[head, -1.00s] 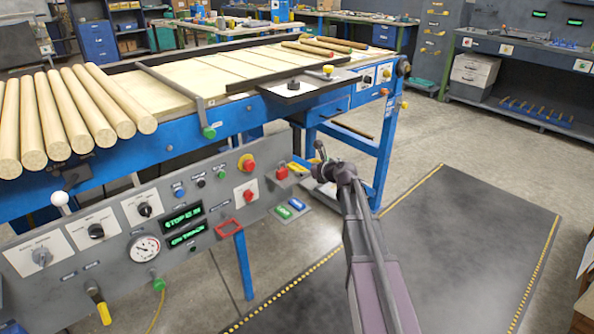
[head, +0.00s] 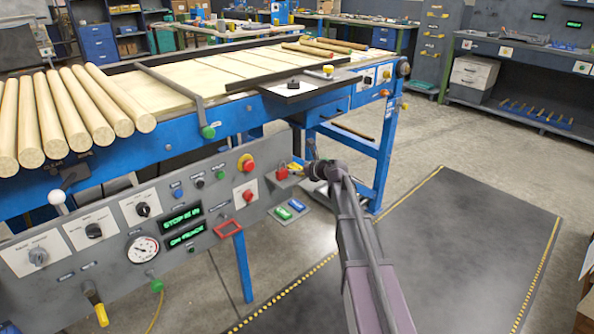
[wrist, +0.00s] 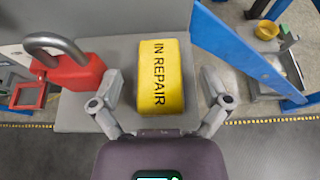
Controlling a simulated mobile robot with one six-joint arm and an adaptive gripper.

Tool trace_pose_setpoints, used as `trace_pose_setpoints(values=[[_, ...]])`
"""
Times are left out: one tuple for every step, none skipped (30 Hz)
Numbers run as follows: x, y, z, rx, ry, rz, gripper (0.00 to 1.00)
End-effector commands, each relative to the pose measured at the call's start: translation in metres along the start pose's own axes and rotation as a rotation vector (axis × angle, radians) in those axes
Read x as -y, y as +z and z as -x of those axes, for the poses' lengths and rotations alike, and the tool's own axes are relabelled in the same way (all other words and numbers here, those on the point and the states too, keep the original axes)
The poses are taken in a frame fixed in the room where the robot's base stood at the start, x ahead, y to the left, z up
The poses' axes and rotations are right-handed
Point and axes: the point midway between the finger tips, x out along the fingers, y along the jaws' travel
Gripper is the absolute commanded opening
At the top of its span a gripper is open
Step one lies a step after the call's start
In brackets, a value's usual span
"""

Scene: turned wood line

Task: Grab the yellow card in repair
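The yellow card (wrist: 160,78), a thick block marked IN REPAIR, lies on a small grey shelf (wrist: 75,112) in the wrist view. My gripper (wrist: 162,88) is open, with one finger left and one right of the card's near part. Gaps show on both sides, so it holds nothing. In the head view my gripper (head: 311,168) is at the shelf on the right end of the control panel and hides most of the card.
A red padlock (wrist: 72,72) with a grey shackle sits just left of the card; it also shows in the head view (head: 282,172). A blue beam (wrist: 232,42) rises close on the right. Green (head: 283,213) and blue (head: 297,205) cards lie lower down.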

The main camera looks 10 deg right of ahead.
Motion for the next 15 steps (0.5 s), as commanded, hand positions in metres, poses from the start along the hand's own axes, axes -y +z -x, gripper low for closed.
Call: trace_pose_setpoints(values=[[0.0001,0.0,0.0001,0.0,0.0,0.0,0.79],[0.0001,0.0,0.0001,0.0,0.0,0.0,0.7],[0.0,0.0,0.0001,0.0,0.0,0.0,0.58],[0.0,0.0,0.0001,0.0,0.0,0.0,0.5],[0.0,-0.0001,0.0001,0.0,0.0,0.0,0.41],[0.0001,-0.0001,0.0001,0.0,0.0,0.0,0.29],[0.0001,-0.0001,0.0001,0.0,0.0,0.0,0.28],[0.0,-0.0001,0.0001,0.0,0.0,0.0,0.28],[0.0001,-0.0001,0.0,0.0,0.0,0.0,0.28],[0.0001,-0.0001,0.0,0.0,0.0,0.0,0.28],[0.0001,-0.0001,0.0,0.0,0.0,0.0,0.28],[0.0001,-0.0001,0.0,0.0,0.0,0.0,0.28],[0.0001,-0.0001,0.0,0.0,0.0,0.0,0.28],[0.0001,-0.0001,0.0,0.0,0.0,0.0,0.28],[0.0001,-0.0001,0.0,0.0,0.0,0.0,0.28]])
